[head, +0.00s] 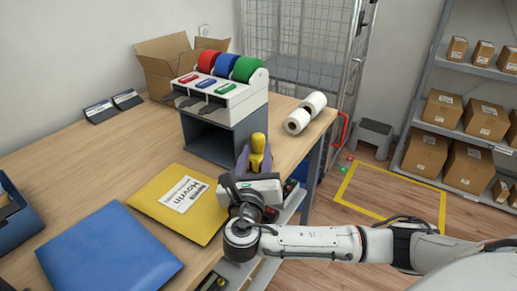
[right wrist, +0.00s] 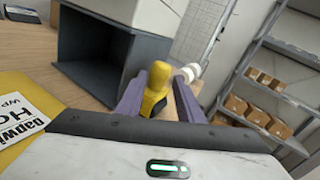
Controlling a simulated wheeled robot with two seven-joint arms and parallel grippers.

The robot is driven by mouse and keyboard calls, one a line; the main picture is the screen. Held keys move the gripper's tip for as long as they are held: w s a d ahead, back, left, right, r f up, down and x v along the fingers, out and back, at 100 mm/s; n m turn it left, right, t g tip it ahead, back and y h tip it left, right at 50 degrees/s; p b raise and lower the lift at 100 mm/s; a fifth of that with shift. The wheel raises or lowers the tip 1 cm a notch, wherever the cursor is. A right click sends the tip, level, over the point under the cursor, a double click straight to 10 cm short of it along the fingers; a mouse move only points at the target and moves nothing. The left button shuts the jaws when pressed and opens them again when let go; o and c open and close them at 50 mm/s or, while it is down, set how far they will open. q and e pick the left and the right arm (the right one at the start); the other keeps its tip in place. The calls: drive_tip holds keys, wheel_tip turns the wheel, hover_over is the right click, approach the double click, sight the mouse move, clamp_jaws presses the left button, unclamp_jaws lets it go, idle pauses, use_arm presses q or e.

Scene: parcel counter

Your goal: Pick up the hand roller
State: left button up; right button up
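The hand roller (head: 258,146) has a yellow handle and stands on the counter near its right edge, beside the dark box under the tape dispenser. My right gripper (head: 255,162) is at the roller, with one purple finger on each side of it. In the right wrist view, the yellow roller (right wrist: 155,88) shows between the two open fingers (right wrist: 158,92), with a dark part low behind it. A narrow gap shows by the right finger; I cannot tell whether the left one touches. The roller's lower part is mostly hidden. My left gripper is out of view.
A dispenser (head: 222,93) with red, blue and green rolls stands on an open grey box (head: 210,142). Two white rolls (head: 297,121) lie behind the roller. A yellow envelope (head: 160,205) and a blue one (head: 108,252) lie on the counter to the left.

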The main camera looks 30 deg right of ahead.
sight(259, 151)
drive_tip(key=shift+x, duration=1.2)
drive_tip(key=shift+w+d, duration=0.2)
drive_tip(key=c, duration=0.8)
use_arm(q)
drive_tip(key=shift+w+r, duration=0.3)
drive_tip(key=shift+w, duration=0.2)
use_arm(e)
drive_tip(key=shift+o, duration=0.2)
